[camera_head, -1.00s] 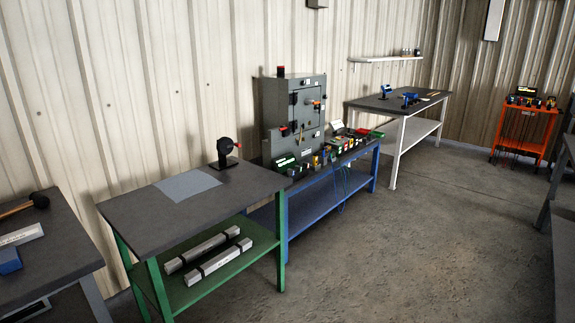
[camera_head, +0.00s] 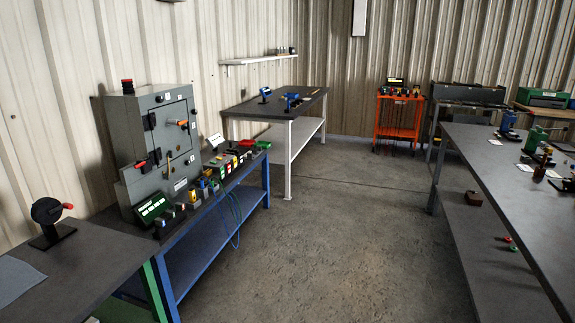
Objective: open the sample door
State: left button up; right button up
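A grey enclosure (camera_head: 133,148) stands on the blue-framed bench at the left, against the corrugated wall. Its front has a closed-looking grey door (camera_head: 176,137) with an orange-red handle (camera_head: 182,123) and dark fittings at its left edge. A second red handle (camera_head: 140,163) shows lower on the left of the front. Small labels on the door are too small to read, so I cannot tell which part is the sample door. Neither of my grippers shows in the view.
The blue bench (camera_head: 191,259) carries several small coloured parts and a dark display (camera_head: 152,207). A green-legged table (camera_head: 95,262) is at the near left and a long grey table (camera_head: 519,178) at the right. The concrete floor (camera_head: 335,235) between them is clear.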

aim_at(167, 135)
jog(key=i+l, duration=0.1)
jog(key=i, duration=0.6)
jog(key=i+l+u, duration=0.1)
jog(key=i, duration=0.55)
jog(key=i+l, duration=0.15)
jog(key=i, duration=0.55)
jog(key=j+u, duration=0.05)
